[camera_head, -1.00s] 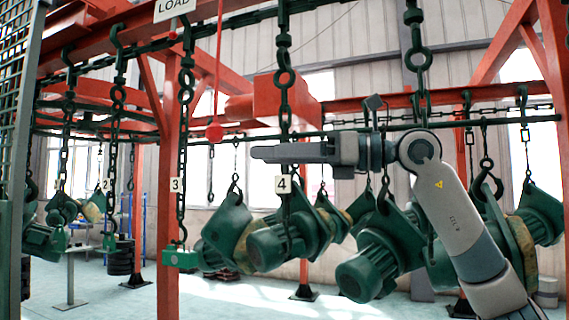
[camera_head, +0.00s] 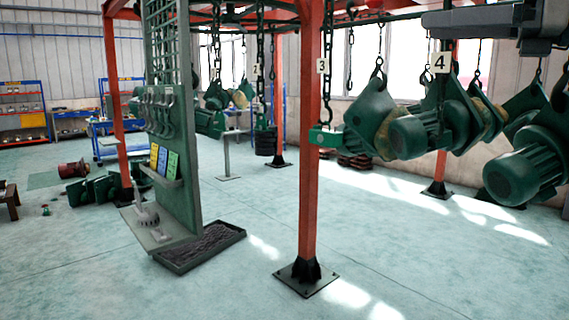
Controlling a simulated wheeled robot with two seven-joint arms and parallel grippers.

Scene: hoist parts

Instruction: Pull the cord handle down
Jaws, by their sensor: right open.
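The red cord and its handle are out of view now. My right gripper (camera_head: 432,23) reaches in from the upper right corner, pointing left. It is open, with nothing seen between its fingers, in front of the hanging green hoist motors (camera_head: 415,135). My left gripper is not in view.
A red post (camera_head: 311,150) with a black foot stands on the open pale floor. To its left is a green tool panel (camera_head: 172,120) with a dark tray (camera_head: 200,247) at its base. Chains with number tags hang at the upper middle. Workbenches and shelves stand far left.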

